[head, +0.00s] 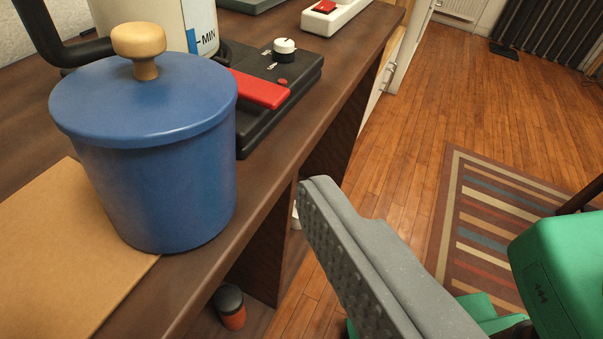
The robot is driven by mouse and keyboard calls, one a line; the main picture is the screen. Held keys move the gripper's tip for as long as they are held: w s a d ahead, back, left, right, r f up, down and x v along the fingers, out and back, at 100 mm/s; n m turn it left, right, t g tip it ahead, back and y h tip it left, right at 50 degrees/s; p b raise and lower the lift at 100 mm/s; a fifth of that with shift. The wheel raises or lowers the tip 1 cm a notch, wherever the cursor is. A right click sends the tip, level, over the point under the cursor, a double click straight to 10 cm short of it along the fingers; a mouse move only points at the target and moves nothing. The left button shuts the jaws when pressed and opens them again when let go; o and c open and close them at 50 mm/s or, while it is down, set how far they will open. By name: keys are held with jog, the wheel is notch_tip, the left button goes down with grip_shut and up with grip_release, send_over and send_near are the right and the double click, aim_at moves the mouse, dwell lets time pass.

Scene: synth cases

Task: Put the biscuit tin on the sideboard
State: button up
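A round blue tin (155,190) with a flat blue lid and a pale wooden knob stands upright at the left. It looks like the biscuit tin, though no label shows. It stands on a dark brown wooden top (262,190), partly over the edge of a tan sheet; this top may be the sideboard, but I cannot tell. My gripper (318,200) shows one grey finger right of the tin, its ribbed pad bare and facing left. The finger is apart from the tin, beyond the top's front edge. The other finger is not in view. Nothing touches the visible pad.
Behind the tin are a black device (280,85) with a red bar and white knob, a pale jug (203,25), and a white power strip (335,12). A dark-lidded orange container (231,308) stands below the top. A striped rug (480,215) lies on the floor.

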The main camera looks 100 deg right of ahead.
aim_at(145, 150)
jog(key=shift+b+x, duration=1.35)
jog(key=shift+x, duration=3.05)
jog(key=d+f+b, duration=0.2)
jog(key=d, duration=0.1)
jog(key=shift+w+f, duration=0.15)
jog(key=shift+w, duration=0.1)
jog(key=shift+w+d+f+b, duration=0.15)
jog(key=shift+d+b, duration=0.15)
jog(key=shift+d, duration=0.4)
jog(key=c, duration=1.7)
jog(key=shift+r, duration=0.25)
